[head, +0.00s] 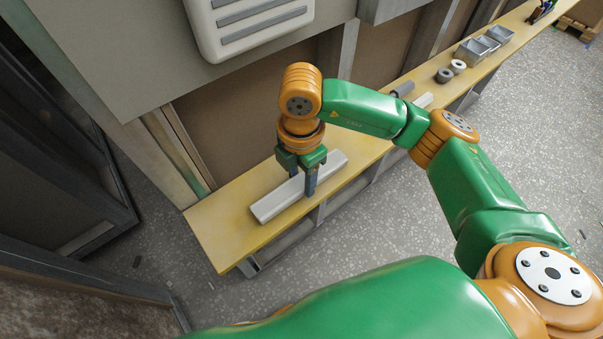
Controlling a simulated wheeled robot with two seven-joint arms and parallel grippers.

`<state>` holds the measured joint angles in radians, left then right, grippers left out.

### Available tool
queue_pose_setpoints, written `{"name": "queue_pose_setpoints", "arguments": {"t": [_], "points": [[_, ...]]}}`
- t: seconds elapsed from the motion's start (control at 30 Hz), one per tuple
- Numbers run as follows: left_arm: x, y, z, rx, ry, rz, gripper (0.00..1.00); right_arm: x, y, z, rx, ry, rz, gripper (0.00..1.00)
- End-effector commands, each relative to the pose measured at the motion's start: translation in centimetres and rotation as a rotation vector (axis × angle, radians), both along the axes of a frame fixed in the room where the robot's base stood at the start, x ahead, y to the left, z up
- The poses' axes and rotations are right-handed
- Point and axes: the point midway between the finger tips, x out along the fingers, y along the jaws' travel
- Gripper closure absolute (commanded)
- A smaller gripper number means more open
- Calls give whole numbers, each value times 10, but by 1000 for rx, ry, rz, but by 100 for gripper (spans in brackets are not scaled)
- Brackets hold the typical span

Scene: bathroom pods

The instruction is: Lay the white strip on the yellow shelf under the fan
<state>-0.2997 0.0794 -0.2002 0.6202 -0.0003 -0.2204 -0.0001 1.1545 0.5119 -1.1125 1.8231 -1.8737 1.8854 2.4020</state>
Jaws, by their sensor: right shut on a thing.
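The white strip (273,205) is long and narrow. It is at the near left end of the yellow shelf (217,237), running along it, below and a little right of the white slatted fan (250,20) on the wall. My right gripper (306,186) points down and is shut on the strip near its middle, with a finger on the near side. I cannot tell whether the strip rests fully on the shelf or is just above it. My left gripper is not in view.
Farther along the shelf are a grey cylinder (403,88), another white piece (424,100), tape rolls (445,75) and metal bins (478,50). A dark frame (75,110) stands at the left. The speckled floor (160,270) in front of the shelf is mostly clear.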

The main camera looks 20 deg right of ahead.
Motion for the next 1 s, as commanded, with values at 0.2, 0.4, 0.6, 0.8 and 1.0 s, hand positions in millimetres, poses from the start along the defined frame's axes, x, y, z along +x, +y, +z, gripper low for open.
{"name": "queue_pose_setpoints", "arguments": {"t": [0.2,0.4,0.6,0.8,1.0], "points": [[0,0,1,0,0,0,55,0,0,-3,1,-2,0,100],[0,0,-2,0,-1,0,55,0,0,-6,1,-2,0,40],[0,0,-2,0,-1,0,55,0,0,-6,1,-2,0,21],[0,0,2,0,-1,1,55,0,0,-1,1,-2,0,21],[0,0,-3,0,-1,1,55,2,0,33,3,-8,0,21]]}}
